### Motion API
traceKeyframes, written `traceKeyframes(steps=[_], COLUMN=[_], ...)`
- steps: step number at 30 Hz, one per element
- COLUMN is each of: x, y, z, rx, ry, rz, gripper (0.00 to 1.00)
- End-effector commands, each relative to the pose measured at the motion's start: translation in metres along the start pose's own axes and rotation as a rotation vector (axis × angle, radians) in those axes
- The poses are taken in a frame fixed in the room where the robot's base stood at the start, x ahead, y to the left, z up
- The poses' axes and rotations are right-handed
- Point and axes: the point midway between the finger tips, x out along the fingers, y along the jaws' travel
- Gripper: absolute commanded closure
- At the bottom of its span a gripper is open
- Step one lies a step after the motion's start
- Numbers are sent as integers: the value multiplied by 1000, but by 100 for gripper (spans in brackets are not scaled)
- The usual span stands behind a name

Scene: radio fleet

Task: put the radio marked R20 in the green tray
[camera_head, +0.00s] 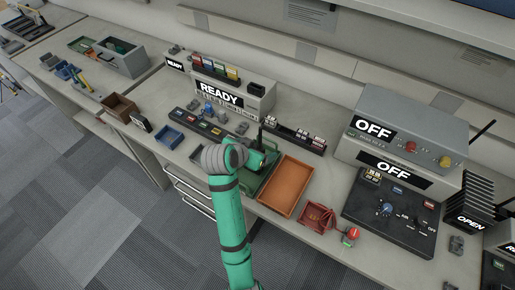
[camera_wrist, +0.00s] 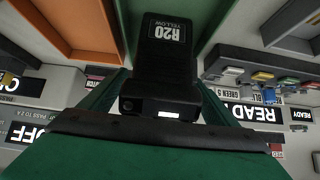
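The black radio marked R20 (camera_wrist: 165,60) fills the middle of the wrist view, its label facing the camera. My gripper (camera_wrist: 162,88) has a finger along each side of it and appears shut on it. The green tray (camera_wrist: 222,20) shows behind and around the radio in the wrist view. In the head view my gripper (camera_head: 262,152) is over the green tray (camera_head: 250,184), and my arm hides much of the tray. I cannot tell whether the radio touches the tray floor.
An orange tray (camera_head: 285,187) stands directly right of the green one, with a small red tray (camera_head: 318,216) beyond. A blue tray (camera_head: 168,137) is to the left. A READY unit (camera_head: 232,96) and a rack of small radios (camera_head: 295,134) stand behind.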

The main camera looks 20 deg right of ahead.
Motion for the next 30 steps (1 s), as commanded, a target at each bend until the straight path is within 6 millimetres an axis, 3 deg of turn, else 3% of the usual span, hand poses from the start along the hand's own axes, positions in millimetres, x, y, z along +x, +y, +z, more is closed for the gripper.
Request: traceKeyframes(steps=[11,14,24,30], x=[-6,-18,-85,-112], y=[0,0,-1,-1], z=[-3,-3,-3,-3], rx=[0,0,0,0], ry=[1,2,3,2], rz=[-1,-1,-4,-2], gripper=[18,18,18,18])
